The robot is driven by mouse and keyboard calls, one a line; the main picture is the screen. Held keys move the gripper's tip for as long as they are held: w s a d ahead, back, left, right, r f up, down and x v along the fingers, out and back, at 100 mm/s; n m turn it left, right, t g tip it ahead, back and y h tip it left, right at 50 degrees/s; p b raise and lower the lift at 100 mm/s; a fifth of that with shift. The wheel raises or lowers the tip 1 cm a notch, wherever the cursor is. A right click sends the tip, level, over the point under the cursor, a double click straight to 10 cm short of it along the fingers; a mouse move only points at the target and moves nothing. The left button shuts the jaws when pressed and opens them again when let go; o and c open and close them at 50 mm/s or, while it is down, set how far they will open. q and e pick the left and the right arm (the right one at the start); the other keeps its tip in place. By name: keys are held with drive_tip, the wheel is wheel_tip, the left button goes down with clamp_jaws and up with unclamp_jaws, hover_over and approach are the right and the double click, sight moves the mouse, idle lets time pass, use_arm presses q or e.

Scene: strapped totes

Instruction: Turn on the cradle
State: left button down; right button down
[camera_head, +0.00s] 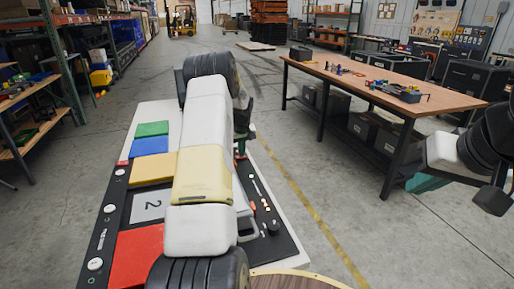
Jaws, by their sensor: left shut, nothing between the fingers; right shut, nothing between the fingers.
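A white-edged panel board (155,110) lies below me at centre left, with black strips along both sides. Its left strip (102,235) carries white round buttons and small labels too small to read. Its right strip (272,225) carries small knobs and sliders. I cannot tell which part is the cradle. My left arm crosses over the board and hides its middle. My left gripper (241,149) shows partly past the arm's right side, over the board's far right part; it is shut and empty. My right gripper (426,182) is partly visible at the right, away from the board, shut and empty.
Green (152,129), blue (149,146), yellow (153,169) and red (138,257) blocks and a white "2" plate (149,206) lie on the board. A wooden workbench (385,75) stands at the right, shelves (55,80) at the left. Open floor lies beyond.

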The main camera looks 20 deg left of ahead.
use_arm(q)
drive_tip(key=v, duration=0.7)
drive_tip(key=shift+r, duration=0.25)
drive_tip(key=s+d+r+m+t+h, duration=0.1)
drive_tip(key=s+d+r+m, duration=0.1)
drive_tip(key=s+d+r, duration=0.65)
drive_tip(key=s+d+r+m+t+h, duration=0.15)
drive_tip(key=s+d+r, duration=0.35)
drive_tip(key=s+r, duration=0.5)
drive_tip(key=s+d+m, duration=0.2)
drive_tip(key=s+d, duration=0.2)
drive_tip(key=s, duration=0.6)
drive_tip(key=s+d+r+m+h, duration=0.1)
drive_tip(key=s+d, duration=0.4)
drive_tip(key=s, duration=0.6)
drive_tip(key=shift+s+r+m+t, duration=0.25)
drive_tip(key=shift+s+m+t, duration=0.1)
drive_tip(key=shift+m, duration=0.4)
